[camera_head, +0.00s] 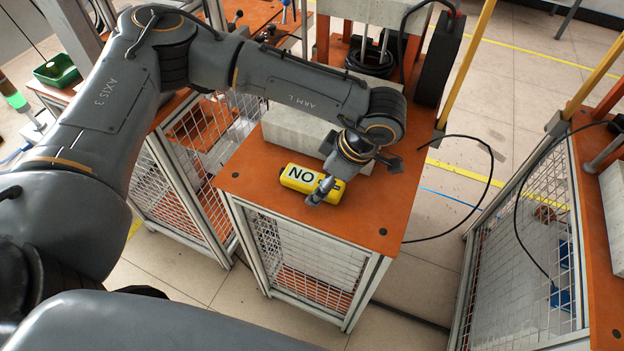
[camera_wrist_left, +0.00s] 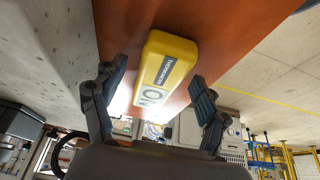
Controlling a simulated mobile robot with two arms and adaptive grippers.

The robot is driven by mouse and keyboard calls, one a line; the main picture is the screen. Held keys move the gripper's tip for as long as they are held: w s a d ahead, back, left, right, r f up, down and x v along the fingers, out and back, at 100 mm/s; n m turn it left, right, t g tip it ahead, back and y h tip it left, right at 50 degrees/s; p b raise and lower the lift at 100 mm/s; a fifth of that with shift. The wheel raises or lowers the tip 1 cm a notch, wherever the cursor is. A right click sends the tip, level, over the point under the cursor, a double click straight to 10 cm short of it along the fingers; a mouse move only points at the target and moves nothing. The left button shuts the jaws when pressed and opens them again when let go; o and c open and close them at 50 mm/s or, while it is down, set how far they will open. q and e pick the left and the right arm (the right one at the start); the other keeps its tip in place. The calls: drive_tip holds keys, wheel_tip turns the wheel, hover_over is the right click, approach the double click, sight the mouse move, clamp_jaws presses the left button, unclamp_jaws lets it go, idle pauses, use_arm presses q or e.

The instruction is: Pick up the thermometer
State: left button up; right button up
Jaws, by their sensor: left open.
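The yellow thermometer (camera_head: 299,179) lies on the orange table top (camera_head: 372,217), near its front edge. In the left wrist view the thermometer (camera_wrist_left: 168,66) shows ahead, between the two spread fingers of my left gripper (camera_wrist_left: 152,97). The fingers are open, and I see no clear contact with it. My right gripper is not in view.
A grey concrete-like block (camera_head: 297,132) stands on the table just behind the thermometer. Black cables hang at the table's right side. Another orange table (camera_head: 596,205) stands at the right. The table's front right corner is clear.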

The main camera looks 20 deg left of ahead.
use_arm(q)
drive_tip(key=shift+c, duration=0.4)
drive_tip(key=c, duration=1.3)
drive_tip(key=shift+o, duration=0.2)
drive_tip(key=shift+r, duration=0.1)
